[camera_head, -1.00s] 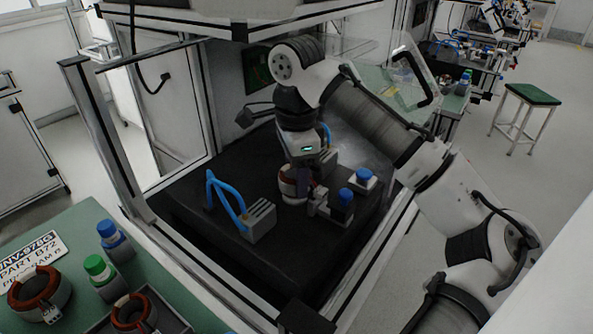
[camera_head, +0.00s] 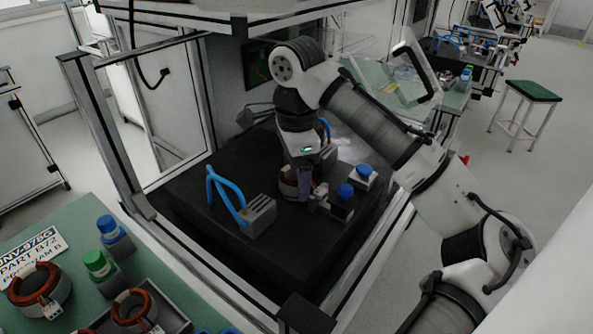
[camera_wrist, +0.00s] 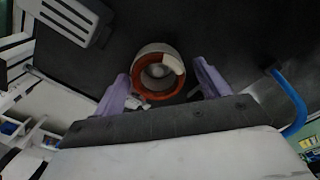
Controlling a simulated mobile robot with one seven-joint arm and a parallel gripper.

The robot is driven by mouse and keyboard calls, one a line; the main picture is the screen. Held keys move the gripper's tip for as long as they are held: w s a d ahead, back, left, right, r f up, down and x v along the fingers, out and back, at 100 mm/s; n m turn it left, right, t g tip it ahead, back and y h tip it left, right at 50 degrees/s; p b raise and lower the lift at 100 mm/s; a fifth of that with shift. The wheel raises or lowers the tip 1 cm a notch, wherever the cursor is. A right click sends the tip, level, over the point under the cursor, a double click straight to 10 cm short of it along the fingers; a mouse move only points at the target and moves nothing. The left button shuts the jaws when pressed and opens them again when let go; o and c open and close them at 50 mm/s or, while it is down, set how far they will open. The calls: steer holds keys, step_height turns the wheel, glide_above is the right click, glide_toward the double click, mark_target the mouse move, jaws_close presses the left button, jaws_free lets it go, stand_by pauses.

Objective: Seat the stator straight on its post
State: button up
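The stator (camera_wrist: 141,80), a ring with copper-red winding and a pale upper part, sits on the black platform in the wrist view. A grey round post top (camera_wrist: 157,71) shows inside its bore, so it appears to be around the post. Whether it is fully down or level I cannot tell. My gripper (camera_wrist: 162,80) is above it, with one purple finger on each side. The fingers are spread, with a gap visible at the right one; contact at the left is unclear. In the head view the stator (camera_head: 288,183) is partly hidden behind a finger.
Another stator (camera_head: 40,288) lies on the green table (camera_head: 75,215).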

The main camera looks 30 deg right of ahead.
steer(key=shift+s+f, duration=0.1)
step_height(320, 180, up, 14)
steer(key=p, duration=0.1)
stand_by(0.6)
stand_by(1.6)
